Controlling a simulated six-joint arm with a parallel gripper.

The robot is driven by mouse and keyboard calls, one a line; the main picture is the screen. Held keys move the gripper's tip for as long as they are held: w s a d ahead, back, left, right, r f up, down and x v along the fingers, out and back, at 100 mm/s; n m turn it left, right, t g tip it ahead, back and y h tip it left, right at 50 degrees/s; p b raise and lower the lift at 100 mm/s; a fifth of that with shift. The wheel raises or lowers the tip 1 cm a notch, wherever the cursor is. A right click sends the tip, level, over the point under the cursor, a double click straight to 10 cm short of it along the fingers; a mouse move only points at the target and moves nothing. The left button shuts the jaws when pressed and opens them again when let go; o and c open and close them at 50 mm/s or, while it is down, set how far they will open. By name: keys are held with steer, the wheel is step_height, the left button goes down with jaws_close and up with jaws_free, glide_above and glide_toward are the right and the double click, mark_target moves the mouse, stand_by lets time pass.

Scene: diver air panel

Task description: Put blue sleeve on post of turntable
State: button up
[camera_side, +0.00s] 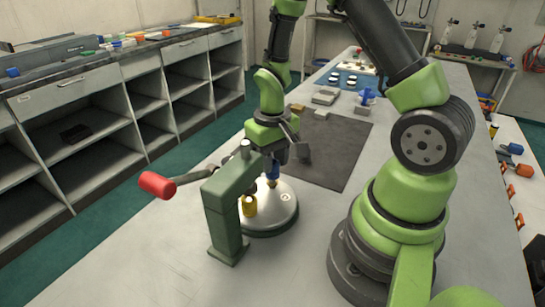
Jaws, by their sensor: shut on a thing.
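The blue sleeve (272,170) is upright below my gripper (274,160), which is shut on it. The turntable (278,217) is a round silver plate on the bench. A brass-coloured post (271,184) shows on it directly under the sleeve. The sleeve's lower end is at or just above the post's top; I cannot tell whether it is around the post. A yellow sleeve-like piece (249,206) stands at the plate's near-left side. The green press frame hides part of the plate's left side.
A green press (228,210) with a red-handled lever (157,185) stands close on the left of the turntable. The bench front left is clear.

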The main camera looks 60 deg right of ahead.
steer(key=shift+f, duration=0.75)
stand_by(0.7)
steer(key=o, duration=1.4)
steer(key=shift+c, duration=0.2)
steer(key=shift+r, duration=0.1)
steer(key=shift+r, duration=3.65)
steer(key=shift+r, duration=0.1)
